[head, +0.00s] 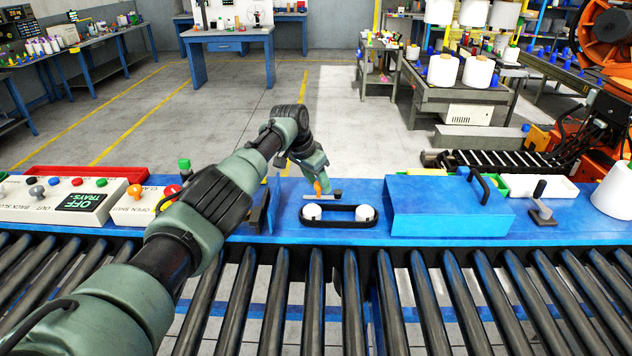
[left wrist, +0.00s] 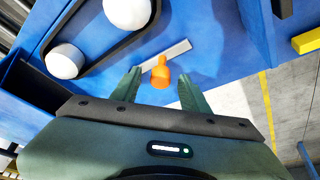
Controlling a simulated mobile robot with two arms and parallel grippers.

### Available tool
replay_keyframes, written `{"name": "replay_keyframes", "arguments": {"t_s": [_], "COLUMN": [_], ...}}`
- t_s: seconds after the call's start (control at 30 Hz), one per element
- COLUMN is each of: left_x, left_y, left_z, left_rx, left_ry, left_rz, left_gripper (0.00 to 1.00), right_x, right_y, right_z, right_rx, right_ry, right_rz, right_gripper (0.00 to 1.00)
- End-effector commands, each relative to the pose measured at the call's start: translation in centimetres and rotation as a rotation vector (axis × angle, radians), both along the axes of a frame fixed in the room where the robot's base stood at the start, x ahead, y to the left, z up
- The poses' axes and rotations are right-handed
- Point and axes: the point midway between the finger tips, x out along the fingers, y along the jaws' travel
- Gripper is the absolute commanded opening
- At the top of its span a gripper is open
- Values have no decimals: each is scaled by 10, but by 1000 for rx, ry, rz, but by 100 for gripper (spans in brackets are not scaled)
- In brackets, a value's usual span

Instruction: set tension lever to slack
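The tension lever appears to be the flat grey bar with an orange knob (head: 318,187) on the blue bench, just behind a black belt loop. My right gripper is not in view.
The belt loop (head: 338,223) runs around two white rollers. A blue box (head: 445,208) with a black handle stands to the right, then a black-handled lever (head: 541,200). A control panel (head: 55,200) sits at the left. A roller conveyor (head: 330,300) runs along the front.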

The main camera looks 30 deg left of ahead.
Motion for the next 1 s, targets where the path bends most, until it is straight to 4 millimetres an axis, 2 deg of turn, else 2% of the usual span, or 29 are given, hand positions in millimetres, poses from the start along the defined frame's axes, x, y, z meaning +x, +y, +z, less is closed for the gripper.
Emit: {"name": "replay_keyframes", "arguments": {"t_s": [0.37,0.57,0.8,1.0], "left_x": [-2,-9,-22,-27], "left_y": [1,4,8,10], "left_z": [3,21,56,70], "left_rx": [0,1,1,0], "left_ry": [1,0,0,1], "left_rz": [-1,-3,-2,-1], "left_gripper": [44,44,44,44], "right_x": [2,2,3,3], "right_y": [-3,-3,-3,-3], "right_z": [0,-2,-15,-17], "right_rx": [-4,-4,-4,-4], "right_ry": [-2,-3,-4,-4], "right_rz": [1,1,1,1], "right_gripper": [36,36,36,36]}}
